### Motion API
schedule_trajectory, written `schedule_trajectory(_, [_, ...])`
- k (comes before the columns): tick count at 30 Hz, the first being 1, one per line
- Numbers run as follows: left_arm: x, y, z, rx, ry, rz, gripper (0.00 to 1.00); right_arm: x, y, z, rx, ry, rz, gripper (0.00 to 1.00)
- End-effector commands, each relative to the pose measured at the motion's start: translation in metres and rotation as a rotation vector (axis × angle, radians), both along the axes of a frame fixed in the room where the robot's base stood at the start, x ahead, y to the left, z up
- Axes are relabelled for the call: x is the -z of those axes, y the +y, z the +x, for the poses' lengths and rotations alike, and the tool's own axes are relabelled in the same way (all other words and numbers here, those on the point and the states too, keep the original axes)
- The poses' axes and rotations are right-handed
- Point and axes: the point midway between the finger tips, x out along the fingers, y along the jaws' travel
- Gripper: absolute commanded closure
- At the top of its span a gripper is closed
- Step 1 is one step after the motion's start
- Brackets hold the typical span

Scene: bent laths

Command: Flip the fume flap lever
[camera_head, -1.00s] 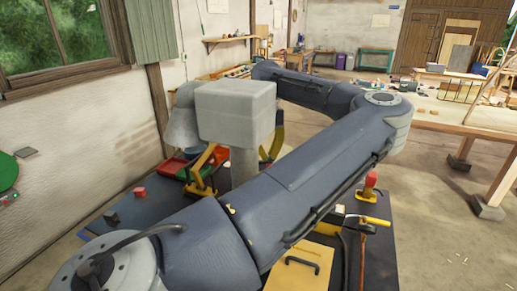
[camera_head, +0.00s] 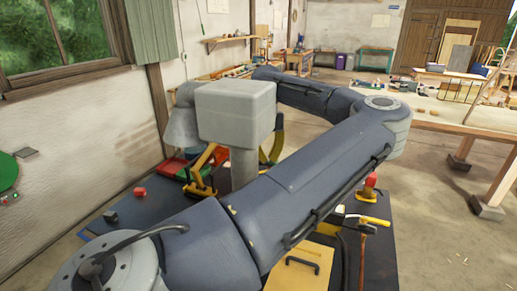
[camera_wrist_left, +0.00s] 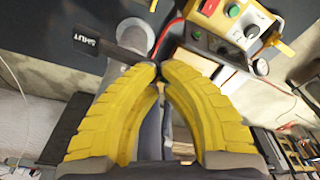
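In the left wrist view, a black bar (camera_wrist_left: 118,48) with a white-lettered label on its end juts left from beside a grey pipe (camera_wrist_left: 137,33). I take it to be the fume flap lever. My left gripper (camera_wrist_left: 160,73) has yellow ribbed fingers that bow outward and meet at their dark tips. The tips are close to the bar's right end; I cannot tell whether they touch it. In the head view, a grey box on a post (camera_head: 236,110) hides most of the gripper. A curved yellow part (camera_head: 277,140) shows behind it. My right gripper is out of view.
A yellow control box (camera_wrist_left: 230,18) with buttons stands right of the pipe in the wrist view. In the head view, red (camera_head: 172,167) and green trays, a grey hood (camera_head: 183,128) and a yellow panel (camera_head: 295,268) crowd the dark bench. My left arm covers its middle.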

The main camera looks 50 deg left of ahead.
Motion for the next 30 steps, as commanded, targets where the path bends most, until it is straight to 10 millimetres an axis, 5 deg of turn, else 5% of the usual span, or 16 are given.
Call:
schedule_trajectory(19, [0.007,0.000,0.000,0.000,0.000,0.000,1.00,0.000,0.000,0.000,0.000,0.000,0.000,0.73])
schedule_trajectory(30, [-0.014,0.000,0.000,0.000,-0.001,0.000,1.00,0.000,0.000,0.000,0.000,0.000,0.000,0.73])
